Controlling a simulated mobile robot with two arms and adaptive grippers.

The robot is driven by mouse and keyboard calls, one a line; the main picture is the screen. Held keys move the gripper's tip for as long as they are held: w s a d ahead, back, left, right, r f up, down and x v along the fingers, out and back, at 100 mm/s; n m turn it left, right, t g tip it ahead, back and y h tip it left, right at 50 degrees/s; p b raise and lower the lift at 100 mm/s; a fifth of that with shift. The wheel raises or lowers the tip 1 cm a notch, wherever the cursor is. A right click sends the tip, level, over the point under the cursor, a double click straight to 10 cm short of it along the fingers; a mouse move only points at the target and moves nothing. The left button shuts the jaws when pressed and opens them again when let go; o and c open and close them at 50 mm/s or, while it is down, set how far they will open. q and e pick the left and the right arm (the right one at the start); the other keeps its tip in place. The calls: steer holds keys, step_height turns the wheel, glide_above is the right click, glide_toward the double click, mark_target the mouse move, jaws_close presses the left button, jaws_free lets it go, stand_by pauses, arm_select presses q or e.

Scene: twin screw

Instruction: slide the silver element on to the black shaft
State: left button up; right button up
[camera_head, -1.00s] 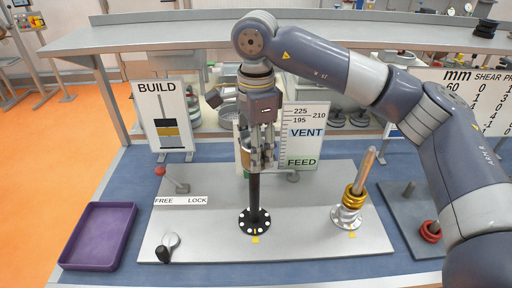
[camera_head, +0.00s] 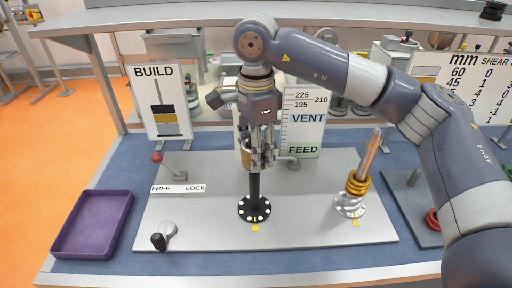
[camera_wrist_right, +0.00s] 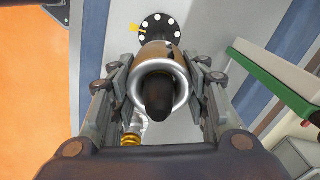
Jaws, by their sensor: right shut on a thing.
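My right gripper (camera_head: 259,163) points down over the black shaft (camera_head: 254,186), which stands upright on a round black flange with white dots. It is shut on the silver element (camera_head: 246,157), a ring with a bright rim and a tan-looking side. In the wrist view the element (camera_wrist_right: 161,62) sits between the two fingers, and the dark rounded shaft tip (camera_wrist_right: 158,94) shows through its bore. The element is around the upper shaft, well above the flange. The fingers partly hide it in the head view. My left gripper is not in view.
To the right, a tilted copper-coloured rod with gold rings (camera_head: 357,184) rises from a silver base (camera_head: 349,206) on the grey plate (camera_head: 300,225). A purple tray (camera_head: 91,225) lies left. BUILD (camera_head: 158,103) and VENT/FEED (camera_head: 306,120) signs stand behind.

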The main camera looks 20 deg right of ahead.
steer(key=shift+f+b, duration=1.25)
steer(key=shift+f, duration=0.55)
steer(key=o, duration=1.4)
steer(key=shift+r, duration=0.1)
step_height(320, 180, up, 12)
